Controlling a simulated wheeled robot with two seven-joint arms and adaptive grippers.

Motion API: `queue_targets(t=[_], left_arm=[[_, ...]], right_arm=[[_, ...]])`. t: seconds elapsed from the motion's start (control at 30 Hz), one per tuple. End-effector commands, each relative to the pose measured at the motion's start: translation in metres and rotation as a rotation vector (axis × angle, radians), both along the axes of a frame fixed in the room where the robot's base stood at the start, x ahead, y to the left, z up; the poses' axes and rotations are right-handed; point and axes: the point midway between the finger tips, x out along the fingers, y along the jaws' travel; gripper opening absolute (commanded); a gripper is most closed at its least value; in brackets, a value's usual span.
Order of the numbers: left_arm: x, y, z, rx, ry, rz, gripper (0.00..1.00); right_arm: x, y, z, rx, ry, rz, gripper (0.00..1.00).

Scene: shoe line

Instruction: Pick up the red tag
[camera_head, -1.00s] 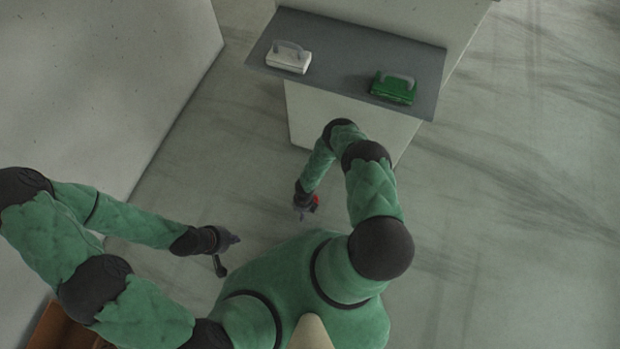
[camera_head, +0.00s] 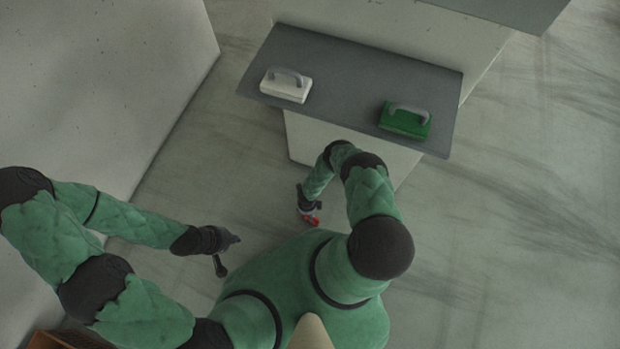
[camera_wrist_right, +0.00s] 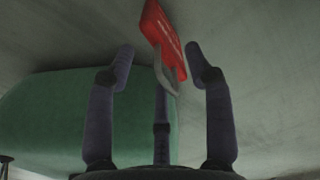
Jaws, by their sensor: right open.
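The red tag (camera_wrist_right: 163,35) is a flat red piece with pale lettering and a grey loop handle (camera_wrist_right: 166,76). In the right wrist view it lies at the top, beyond and between the spread outer fingers. My right gripper (camera_wrist_right: 160,62) is open; its middle finger (camera_wrist_right: 162,125) points at the handle, and I cannot tell whether they touch. In the head view the tag is a small red patch (camera_head: 312,221) just below my right gripper (camera_head: 308,209). My left gripper (camera_head: 229,250) is apart from it at the left, and whether its fingers are open is unclear.
A dark grey table top (camera_head: 345,85) on a pale base stands ahead. On it are a white block with a handle (camera_head: 285,88) and a green one (camera_head: 404,124). A pale wall (camera_head: 90,90) is at the left. Open floor (camera_head: 530,220) lies at the right.

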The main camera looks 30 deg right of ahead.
Motion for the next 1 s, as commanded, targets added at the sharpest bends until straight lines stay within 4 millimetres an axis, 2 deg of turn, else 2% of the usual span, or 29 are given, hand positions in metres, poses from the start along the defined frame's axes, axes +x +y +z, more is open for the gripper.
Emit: queue_targets(t=[0.03, 0.3, 0.6, 0.97, 1.0], left_arm=[[0.0, 0.0, -0.007, 0.0, 0.0, 0.0, 0.0], [0.0, 0.0, -0.015, 0.0, 0.0, 0.0, 0.0], [0.0, 0.0, -0.039, 0.0, 0.0, 0.0, 0.0], [0.0, 0.0, -0.041, 0.0, -0.001, 0.0, 0.0], [0.0, 0.0, -0.041, 0.0, -0.001, 0.0, 0.0]], right_arm=[[0.0, 0.0, -0.01, 0.0, 0.0, -0.001, 0.53], [0.0, 0.001, -0.025, 0.0, -0.001, 0.0, 0.53], [-0.003, 0.004, -0.065, 0.0, -0.001, -0.002, 0.53], [-0.002, 0.003, -0.069, 0.0, -0.001, -0.001, 0.53], [-0.002, 0.004, -0.069, 0.0, -0.001, -0.001, 0.47]])
